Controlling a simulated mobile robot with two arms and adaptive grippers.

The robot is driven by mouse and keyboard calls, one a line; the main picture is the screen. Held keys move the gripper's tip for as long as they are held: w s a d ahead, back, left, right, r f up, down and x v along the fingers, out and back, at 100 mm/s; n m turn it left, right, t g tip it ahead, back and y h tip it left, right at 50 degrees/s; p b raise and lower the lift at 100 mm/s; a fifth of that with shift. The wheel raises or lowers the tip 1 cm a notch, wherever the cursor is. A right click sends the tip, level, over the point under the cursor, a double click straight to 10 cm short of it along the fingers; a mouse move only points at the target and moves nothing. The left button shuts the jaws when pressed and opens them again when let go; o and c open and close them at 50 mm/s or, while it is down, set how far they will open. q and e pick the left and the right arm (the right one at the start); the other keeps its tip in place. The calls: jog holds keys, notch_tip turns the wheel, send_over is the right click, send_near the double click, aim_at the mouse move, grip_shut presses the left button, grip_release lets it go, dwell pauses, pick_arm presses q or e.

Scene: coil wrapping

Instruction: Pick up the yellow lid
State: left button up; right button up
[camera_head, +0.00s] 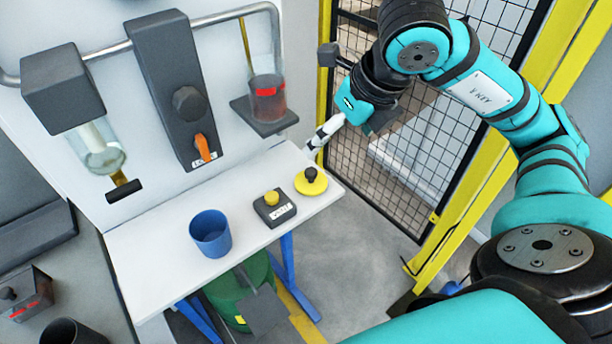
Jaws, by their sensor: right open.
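The yellow lid (312,184) is a flat round disc with a black knob on top. It lies at the right end of the white table (150,262). My right gripper (319,146) hangs just above and behind the lid, at the table's back right edge. It is open and apart from the lid, with nothing seen between its fingers. My left gripper is not in view.
A dark box with a yellow button (274,208) sits just left of the lid. A blue cup (210,233) stands farther left. Wall-mounted holders with glass vessels (267,97) hang behind the table. A mesh fence (420,130) with yellow posts stands to the right.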

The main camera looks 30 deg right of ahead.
aim_at(313, 173)
jog(key=p+x, duration=0.1)
jog(key=x, duration=1)
jog(key=shift+f+p, duration=0.3)
jog(key=shift+p, duration=0.05)
jog(key=p+x, duration=0.2)
jog(key=x, duration=0.2)
jog(key=shift+w+f+p, duration=0.1)
jog(key=shift+f+p, duration=0.2)
jog(key=shift+f, duration=0.05)
jog(key=shift+w+f, duration=0.1)
jog(key=shift+f, duration=0.2)
jog(key=c, duration=1.2)
jog(key=shift+r, duration=0.1)
